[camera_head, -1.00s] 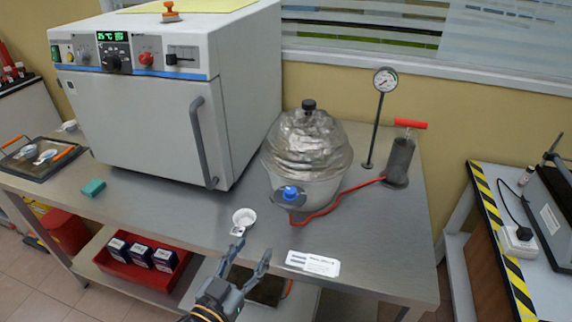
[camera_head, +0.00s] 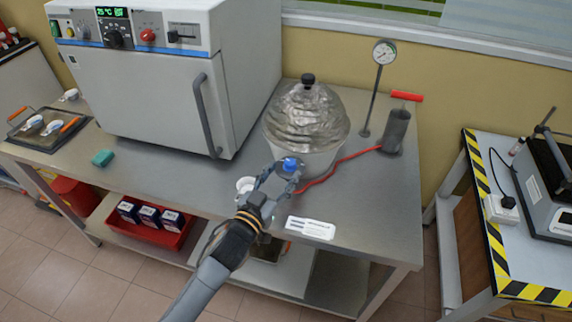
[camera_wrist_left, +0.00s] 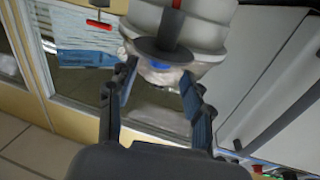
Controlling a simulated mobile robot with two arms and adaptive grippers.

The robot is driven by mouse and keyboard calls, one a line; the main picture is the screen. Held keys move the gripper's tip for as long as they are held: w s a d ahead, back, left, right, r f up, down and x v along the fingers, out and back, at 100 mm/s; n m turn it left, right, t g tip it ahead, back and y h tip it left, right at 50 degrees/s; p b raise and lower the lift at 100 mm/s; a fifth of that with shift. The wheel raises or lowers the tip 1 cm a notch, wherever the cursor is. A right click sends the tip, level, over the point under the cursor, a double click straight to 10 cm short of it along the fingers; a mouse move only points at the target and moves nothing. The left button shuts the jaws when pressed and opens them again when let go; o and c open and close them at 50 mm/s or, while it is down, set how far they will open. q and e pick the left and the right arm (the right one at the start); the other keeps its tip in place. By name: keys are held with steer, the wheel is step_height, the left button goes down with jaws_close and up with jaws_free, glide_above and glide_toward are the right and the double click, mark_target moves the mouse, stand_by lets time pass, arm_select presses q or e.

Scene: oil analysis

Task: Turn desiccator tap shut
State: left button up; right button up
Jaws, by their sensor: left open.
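The desiccator (camera_head: 308,122) is a clear glass dome on a pale base, standing on the steel bench (camera_head: 384,215). Its blue tap (camera_head: 290,164) is at the front of the base, with a red hose joined near it. My left gripper (camera_head: 280,180) is open, with its fingers around or just in front of the tap. In the left wrist view the open fingers (camera_wrist_left: 158,95) lie either side of a small blue patch of the tap (camera_wrist_left: 160,65), partly hidden by a dark disc. I cannot tell whether they touch it. My right gripper is not in view.
A white oven (camera_head: 165,85) stands left of the desiccator. A hand pump (camera_head: 396,130) and a gauge on a stand (camera_head: 384,55) are to the right. A small white dish (camera_head: 245,185) sits beside my gripper. A white label card (camera_head: 310,228) lies near the front edge.

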mark_target(290, 164)
arm_select(q)
steer(key=shift+x, duration=1.45)
jaws_close()
